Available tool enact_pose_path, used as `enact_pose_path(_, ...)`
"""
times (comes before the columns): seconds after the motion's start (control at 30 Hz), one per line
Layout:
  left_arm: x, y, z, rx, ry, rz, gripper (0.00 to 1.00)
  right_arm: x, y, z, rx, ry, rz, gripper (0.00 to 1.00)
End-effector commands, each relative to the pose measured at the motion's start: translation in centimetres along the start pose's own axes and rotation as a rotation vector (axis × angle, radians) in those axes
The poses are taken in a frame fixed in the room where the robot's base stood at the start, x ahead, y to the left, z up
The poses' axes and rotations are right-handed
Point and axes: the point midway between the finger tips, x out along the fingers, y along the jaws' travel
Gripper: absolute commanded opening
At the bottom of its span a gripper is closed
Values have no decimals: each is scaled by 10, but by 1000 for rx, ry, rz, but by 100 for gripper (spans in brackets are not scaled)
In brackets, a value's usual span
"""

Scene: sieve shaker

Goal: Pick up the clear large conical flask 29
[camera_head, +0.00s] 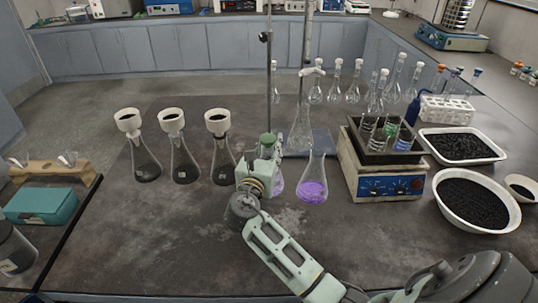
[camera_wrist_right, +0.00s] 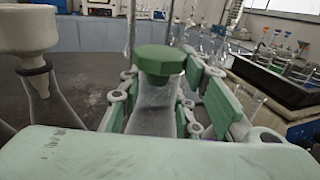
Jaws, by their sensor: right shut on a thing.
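A clear conical flask with a green stopper (camera_wrist_right: 160,62) stands between the fingers of my right gripper (camera_wrist_right: 158,105), which is shut on it. In the head view my right gripper (camera_head: 262,168) hides most of this flask, and the green stopper (camera_head: 267,139) shows above the fingers. A bit of purple shows just right of the fingers; I cannot tell whether it is in the held flask. I see no number on any flask. A larger clear conical flask (camera_head: 301,132) stands behind, by the metal stand. My left gripper is not in view.
A conical flask with purple contents (camera_head: 312,190) stands close right of my gripper. Several dark-filled flasks with white funnels (camera_head: 171,150) stand to the left. A hotplate (camera_head: 385,186) and a white bowl of black grains (camera_head: 440,198) are at right.

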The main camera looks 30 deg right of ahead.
Motion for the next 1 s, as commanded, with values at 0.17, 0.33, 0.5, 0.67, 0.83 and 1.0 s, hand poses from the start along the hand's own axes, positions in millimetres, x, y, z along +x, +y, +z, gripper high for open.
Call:
enact_pose_path(0.17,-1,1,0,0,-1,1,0,0,0,22,4,-5,1,0)
enact_pose_path(0.33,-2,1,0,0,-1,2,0,0,0,38,4,-5,2,0)
enact_pose_path(0.5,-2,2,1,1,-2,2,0,0,0,50,4,-4,1,0)
enact_pose_path(0.67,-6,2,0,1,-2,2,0,0,0,60,2,-4,1,0)
enact_pose_path(0.83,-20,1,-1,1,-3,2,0,0,0,76,1,-4,1,0)
enact_pose_path(1.0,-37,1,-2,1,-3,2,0,0,0,91,0,-4,1,0)
